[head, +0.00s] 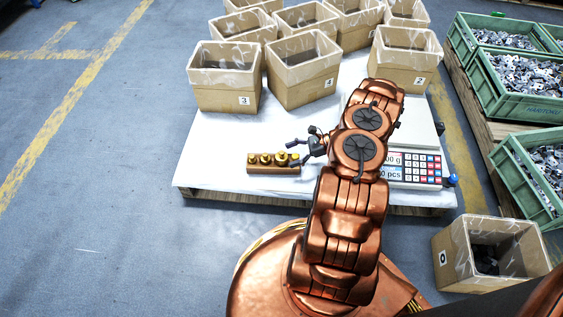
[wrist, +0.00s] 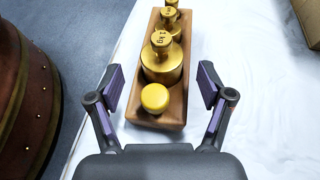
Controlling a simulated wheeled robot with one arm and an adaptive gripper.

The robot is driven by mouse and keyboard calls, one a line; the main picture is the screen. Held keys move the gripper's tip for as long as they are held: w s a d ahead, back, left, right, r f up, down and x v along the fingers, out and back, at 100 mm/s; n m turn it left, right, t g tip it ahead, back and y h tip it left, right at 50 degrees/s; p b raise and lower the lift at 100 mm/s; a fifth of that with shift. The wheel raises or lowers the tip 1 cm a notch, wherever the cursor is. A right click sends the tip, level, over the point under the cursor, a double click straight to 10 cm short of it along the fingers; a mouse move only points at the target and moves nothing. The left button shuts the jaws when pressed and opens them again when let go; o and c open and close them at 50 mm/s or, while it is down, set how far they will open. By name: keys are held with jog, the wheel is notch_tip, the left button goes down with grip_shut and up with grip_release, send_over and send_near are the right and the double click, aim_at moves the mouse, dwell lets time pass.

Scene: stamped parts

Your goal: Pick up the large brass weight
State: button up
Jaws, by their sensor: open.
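A wooden block (head: 273,169) holds several brass weights in a row on the white-covered pallet. In the wrist view, the large brass weight (wrist: 161,69) stands upright in the block (wrist: 175,116), with a knob on top and a marking on it. In the head view, my gripper (head: 303,152) is at the block's right end, partly hidden by my arm.
A counting scale (head: 415,171) stands right of the block, partly behind my arm. Open cardboard boxes (head: 225,85) line the back of the pallet. Green crates of metal parts (head: 520,85) are at the right, and another box (head: 457,262) is at lower right. The white surface left of the block is clear.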

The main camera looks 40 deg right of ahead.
aim_at(282, 156)
jog(key=shift+b+x, duration=0.75)
jog(key=shift+x, duration=1.35)
jog(key=shift+w+r, duration=0.1)
grip_shut()
